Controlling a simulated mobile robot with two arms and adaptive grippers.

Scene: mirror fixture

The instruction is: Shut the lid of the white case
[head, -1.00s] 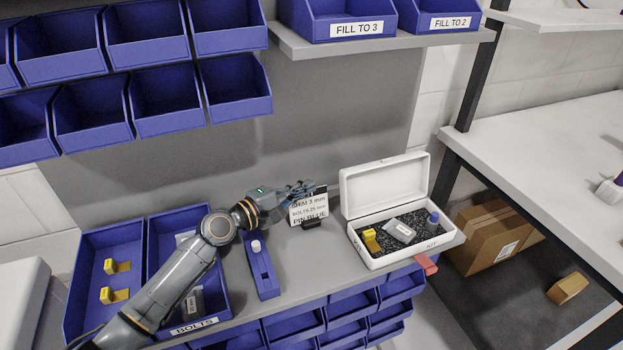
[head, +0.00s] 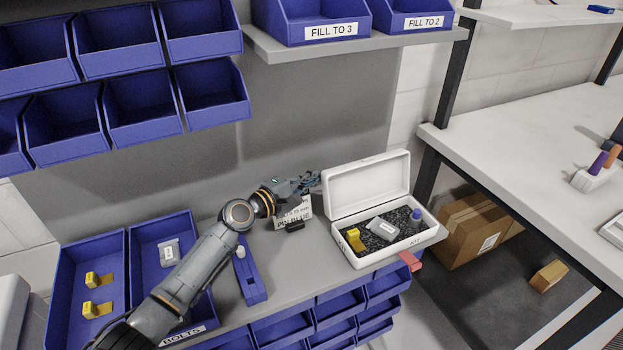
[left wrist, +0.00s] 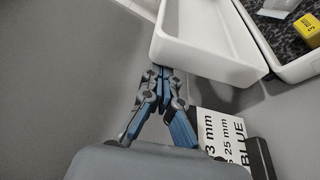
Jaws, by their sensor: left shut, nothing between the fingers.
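The white case (head: 392,254) stands on the grey bench with its lid (head: 367,185) open, tilted up at the back. Inside, on dark foam, lie a yellow piece (head: 354,240), a grey-white packet (head: 382,229) and a blue-capped bottle (head: 415,217). My left gripper (head: 312,181) is shut and empty, just left of the raised lid. In the left wrist view its fingertips (left wrist: 158,72) are close to the lid's corner (left wrist: 205,40); I cannot tell whether they touch. My right gripper is out of view.
A printed card (head: 293,213) stands in front of my left gripper. A blue holder (head: 250,275) with a white-topped item is to its left, beside a blue BOLTS tray (head: 190,336). A shelf (head: 350,42) with blue bins hangs above. A red tab (head: 411,261) juts out below the case.

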